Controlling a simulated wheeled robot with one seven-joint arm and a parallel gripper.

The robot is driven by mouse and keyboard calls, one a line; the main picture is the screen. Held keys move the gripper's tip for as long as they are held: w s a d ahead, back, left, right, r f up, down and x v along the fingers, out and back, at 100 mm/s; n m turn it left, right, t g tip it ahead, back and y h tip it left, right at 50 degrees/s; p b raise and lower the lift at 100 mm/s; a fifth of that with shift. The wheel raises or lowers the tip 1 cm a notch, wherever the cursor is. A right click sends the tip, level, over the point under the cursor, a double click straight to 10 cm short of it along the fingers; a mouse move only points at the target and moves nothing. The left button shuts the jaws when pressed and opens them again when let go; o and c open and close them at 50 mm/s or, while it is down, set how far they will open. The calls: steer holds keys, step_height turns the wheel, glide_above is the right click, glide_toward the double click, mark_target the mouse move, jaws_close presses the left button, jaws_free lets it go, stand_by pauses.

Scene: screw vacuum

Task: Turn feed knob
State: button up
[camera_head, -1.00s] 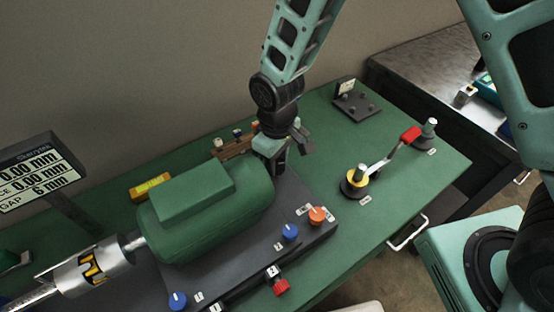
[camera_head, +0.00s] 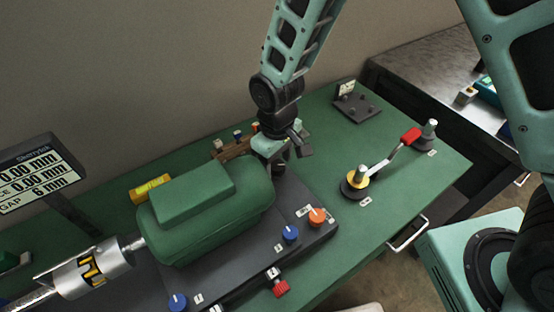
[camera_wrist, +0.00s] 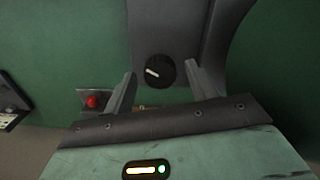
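A round black knob (camera_wrist: 160,72) with a white pointer line sits ahead of my gripper in the wrist view, on a dark grey surface. My gripper (camera_wrist: 160,84) is open, one finger on each side of the knob, with a visible gap on both sides. In the head view my gripper (camera_head: 287,154) points down at the right end of the green machine housing (camera_head: 205,205). The black knob is hidden there behind the gripper. I cannot tell how far the fingertips are above the knob.
Blue knobs (camera_head: 290,234), an orange knob (camera_head: 317,217) and a red knob (camera_head: 281,289) sit near the machine's front. A red-handled crank (camera_head: 411,136) stands at right. A display (camera_head: 38,172) stands at left. A red button (camera_wrist: 93,101) shows in the wrist view.

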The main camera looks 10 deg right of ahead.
mark_target(277, 165)
steer(key=shift+r, duration=0.1)
step_height(277, 165, up, 17)
steer(key=b, duration=0.1)
steer(key=shift+r+b, duration=0.15)
steer(key=shift+b, duration=0.2)
steer(key=shift+s, duration=0.1)
steer(key=s+d, duration=0.2)
steer(key=s, duration=0.7)
steer(key=s+d, duration=0.3)
steer(key=s, duration=0.7)
steer(key=shift+d+f+y, duration=0.25)
steer(key=shift+d+y, duration=0.05)
